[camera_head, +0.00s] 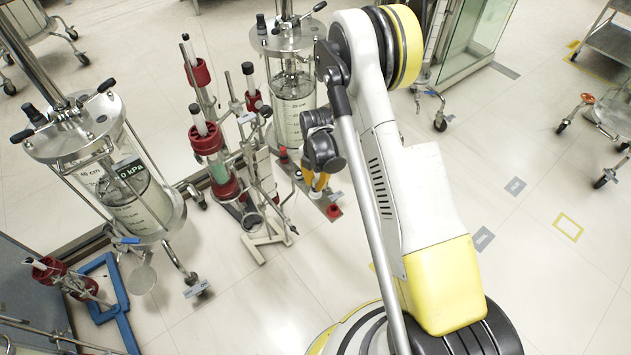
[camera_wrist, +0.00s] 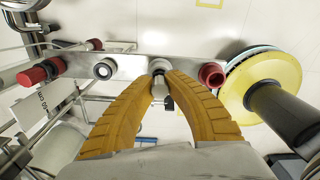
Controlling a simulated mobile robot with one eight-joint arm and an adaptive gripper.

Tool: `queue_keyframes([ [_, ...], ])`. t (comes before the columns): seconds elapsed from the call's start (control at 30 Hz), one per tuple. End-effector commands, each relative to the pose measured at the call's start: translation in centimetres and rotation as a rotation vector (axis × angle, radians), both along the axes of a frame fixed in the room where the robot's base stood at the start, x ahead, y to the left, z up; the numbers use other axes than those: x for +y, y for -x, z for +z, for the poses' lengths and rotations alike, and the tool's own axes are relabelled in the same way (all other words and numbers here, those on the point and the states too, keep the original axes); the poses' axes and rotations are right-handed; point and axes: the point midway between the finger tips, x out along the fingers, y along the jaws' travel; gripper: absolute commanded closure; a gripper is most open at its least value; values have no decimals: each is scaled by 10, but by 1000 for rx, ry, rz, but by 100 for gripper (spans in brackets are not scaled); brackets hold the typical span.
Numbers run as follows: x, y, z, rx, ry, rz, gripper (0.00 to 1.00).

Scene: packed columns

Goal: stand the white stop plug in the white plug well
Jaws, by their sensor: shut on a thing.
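The plug looks upright, seen nearly end-on. A white ring-shaped fitting (camera_wrist: 160,63) shows just beyond the fingertips; I cannot tell whether the plug touches it. In the head view my gripper (camera_head: 319,188) is low over the strip, and the plug is hidden there.
The metal strip (camera_wrist: 130,67) carries a red plug (camera_wrist: 40,72) at left and a red well (camera_wrist: 211,75) at right. Glass columns on clamp stands (camera_head: 215,160) crowd the left of the strip. Clear floor (camera_head: 530,180) lies to the right.

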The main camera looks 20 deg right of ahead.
Motion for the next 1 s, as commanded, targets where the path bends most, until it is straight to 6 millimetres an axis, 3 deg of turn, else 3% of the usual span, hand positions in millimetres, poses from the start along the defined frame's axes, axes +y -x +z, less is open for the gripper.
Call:
queue_keyframes([
  [0.23, 0, 0, -6, 0, 0, 0, 100],
  [0.3, 0, 0, -6, 0, 0, 0, 71],
  [0.33, 0, 0, -6, 0, 0, 0, 64],
  [0.73, 0, 0, 2, 0, 0, 0, 64],
  [1.0, 0, 0, 57, 0, 0, 0, 64],
])
